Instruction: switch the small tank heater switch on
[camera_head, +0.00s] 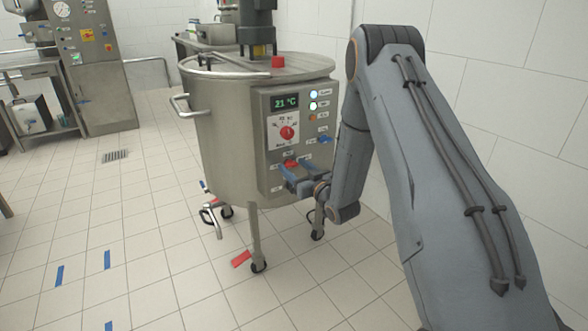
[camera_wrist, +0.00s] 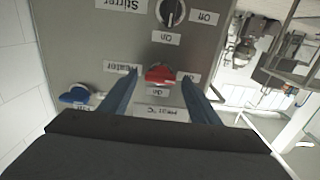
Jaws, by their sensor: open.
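The steel tank (camera_head: 225,140) stands on wheeled legs with a control panel on its front. The red heater switch (camera_wrist: 160,73) shows in the wrist view, with a "Heater" label beside it. It also shows low on the panel in the head view (camera_head: 291,163). My gripper (camera_wrist: 159,80) is open, with one finger on each side of the red switch. I cannot tell whether the fingers touch it. The switch's exact setting is hard to read.
A red dial (camera_head: 287,132) sits under the lit "21 °C" display (camera_head: 285,102). A blue switch (camera_wrist: 75,95) and a black stirrer knob (camera_wrist: 171,12) are close to my fingers. A white tiled wall is behind my arm. Open floor lies left of the tank.

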